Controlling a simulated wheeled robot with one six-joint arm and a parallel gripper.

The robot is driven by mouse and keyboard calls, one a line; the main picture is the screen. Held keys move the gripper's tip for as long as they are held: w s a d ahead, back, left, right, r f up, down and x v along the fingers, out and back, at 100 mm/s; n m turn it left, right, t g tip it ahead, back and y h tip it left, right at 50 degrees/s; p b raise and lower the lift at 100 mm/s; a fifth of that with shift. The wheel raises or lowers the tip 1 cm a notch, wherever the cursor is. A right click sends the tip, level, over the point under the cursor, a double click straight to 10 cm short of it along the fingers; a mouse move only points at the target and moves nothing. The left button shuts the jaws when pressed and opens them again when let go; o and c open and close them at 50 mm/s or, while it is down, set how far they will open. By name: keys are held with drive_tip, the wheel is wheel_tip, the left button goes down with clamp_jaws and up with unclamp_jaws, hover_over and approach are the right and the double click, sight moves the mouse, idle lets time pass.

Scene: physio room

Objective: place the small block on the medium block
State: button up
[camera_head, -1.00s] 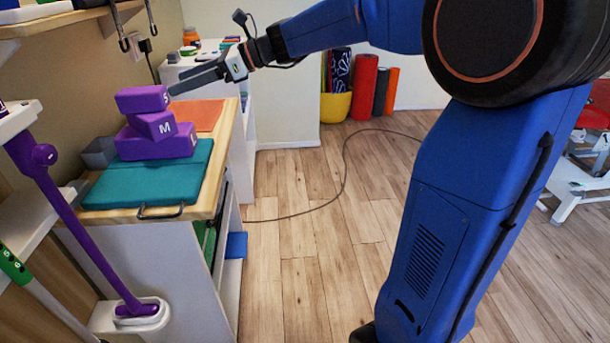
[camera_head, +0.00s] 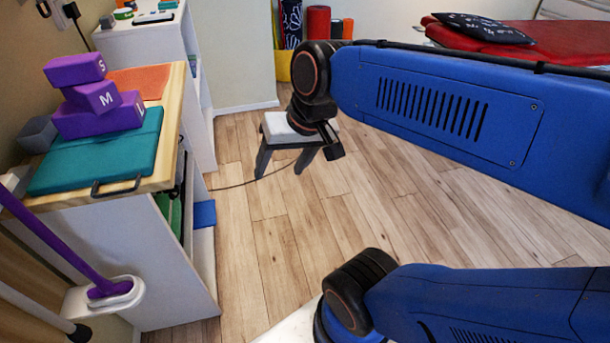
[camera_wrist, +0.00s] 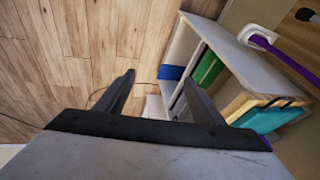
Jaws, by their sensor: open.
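The small purple block (camera_head: 75,69), marked S, rests on top of the medium purple block (camera_head: 92,96), marked M, shifted to the left. The medium block sits on the large purple block (camera_head: 100,118), whose letter is partly visible. The stack stands at the back of a teal mat (camera_head: 110,160) on the wooden-topped cabinet. My gripper (camera_head: 281,172) is away to the right of the cabinet, over the floor, pointing down. In the wrist view my gripper (camera_wrist: 160,78) is open with nothing between its fingers.
A grey block (camera_head: 37,134) lies left of the stack, and an orange mat (camera_head: 140,82) lies behind it. A purple-handled tool (camera_head: 55,240) stands at the cabinet's left front. A red couch (camera_head: 490,40) is at the back right. Wooden floor is open around my gripper.

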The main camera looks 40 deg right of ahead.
drive_tip(key=s+d+n, duration=0.1)
drive_tip(key=s+d+f+n+h, duration=0.1)
drive_tip(key=s+d+f, duration=0.1)
drive_tip(key=shift+s+d+f+n+t+h, duration=0.15)
drive_tip(key=shift+d+f+n+t+h, duration=0.15)
drive_tip(key=shift+d+n+h, duration=0.1)
idle(1.0)
